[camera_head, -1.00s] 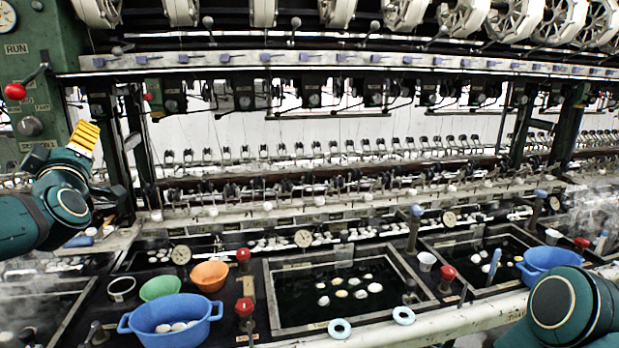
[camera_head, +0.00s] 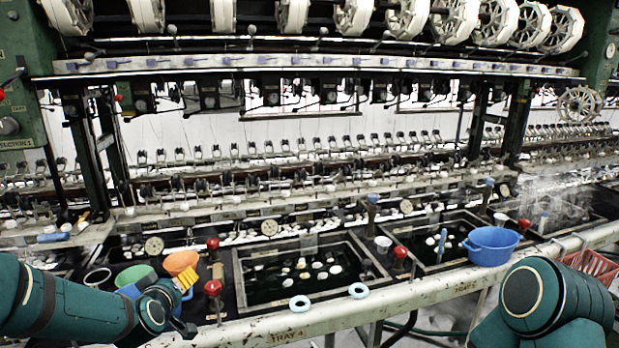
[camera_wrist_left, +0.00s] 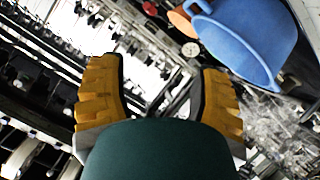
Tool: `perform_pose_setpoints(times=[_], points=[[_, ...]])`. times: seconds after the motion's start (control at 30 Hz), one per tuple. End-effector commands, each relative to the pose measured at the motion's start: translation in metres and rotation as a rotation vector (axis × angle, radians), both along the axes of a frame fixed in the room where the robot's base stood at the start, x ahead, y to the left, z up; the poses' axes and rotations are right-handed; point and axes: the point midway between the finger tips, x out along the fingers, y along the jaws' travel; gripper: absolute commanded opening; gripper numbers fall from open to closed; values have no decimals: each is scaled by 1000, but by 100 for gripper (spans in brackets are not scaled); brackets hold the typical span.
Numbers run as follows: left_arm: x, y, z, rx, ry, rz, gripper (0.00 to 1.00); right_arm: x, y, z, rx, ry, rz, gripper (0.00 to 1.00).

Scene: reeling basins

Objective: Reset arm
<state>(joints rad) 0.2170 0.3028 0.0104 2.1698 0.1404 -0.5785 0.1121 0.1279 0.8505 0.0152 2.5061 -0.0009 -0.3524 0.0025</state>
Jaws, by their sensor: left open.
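My left arm comes in from the left edge. Its left gripper (camera_head: 184,282), with yellow fingers, is low in front of the left basin row. In the left wrist view the left gripper (camera_wrist_left: 160,78) has its two fingers wide apart with nothing between them. A blue basin (camera_wrist_left: 245,42) shows beyond the fingers at the upper right of that view. In the head view my left arm and gripper hide most of that basin. My right arm shows at the lower right of the head view, but its gripper is out of view.
An orange bowl (camera_head: 181,262) and a green bowl (camera_head: 134,274) stand behind my left gripper. A dark water tray (camera_head: 300,272) with pale cocoons lies to the right. Another blue basin (camera_head: 490,246) and a red crate (camera_head: 592,264) are further right. Red-knobbed levers (camera_head: 212,288) stand up between.

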Motion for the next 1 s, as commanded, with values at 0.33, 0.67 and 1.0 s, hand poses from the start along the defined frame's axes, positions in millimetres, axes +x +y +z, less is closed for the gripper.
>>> perform_pose_setpoints(times=[0.33,0.67,1.0], points=[[-93,-125,-191,-42,485,-337,64,0,0,0,0,0,1,100],[-230,-202,-284,-86,860,-627,64,0,0,0,0,0,1,100],[-261,-214,-295,-95,933,-688,64,0,0,0,0,0,1,100]])
